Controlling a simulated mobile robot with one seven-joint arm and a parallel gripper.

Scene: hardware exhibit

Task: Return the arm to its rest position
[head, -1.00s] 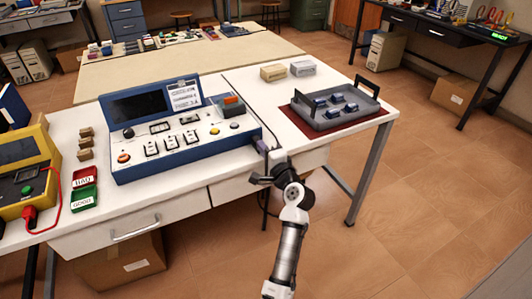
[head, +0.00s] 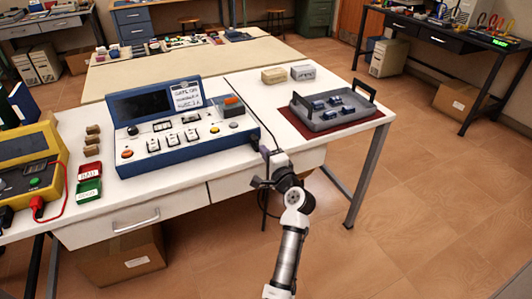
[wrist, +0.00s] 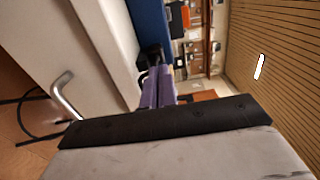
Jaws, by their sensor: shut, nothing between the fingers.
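My arm reaches up from the bottom of the head view, in front of the white table (head: 225,168). My gripper (head: 264,150) is at the table's front edge, near the right end of the blue control console (head: 185,130). In the wrist view its purple-grey fingers (wrist: 158,88) are together with nothing between them. The console's blue side (wrist: 152,25) and the white drawer front with its handle (wrist: 66,92) show close by. Whether the fingers touch the table edge, I cannot tell.
A grey tray (head: 310,121) with several small blue parts lies on a red mat at the table's right. Green and red bins (head: 89,192) and a yellow device (head: 30,165) stand at the left. Open tiled floor (head: 430,190) lies to the right.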

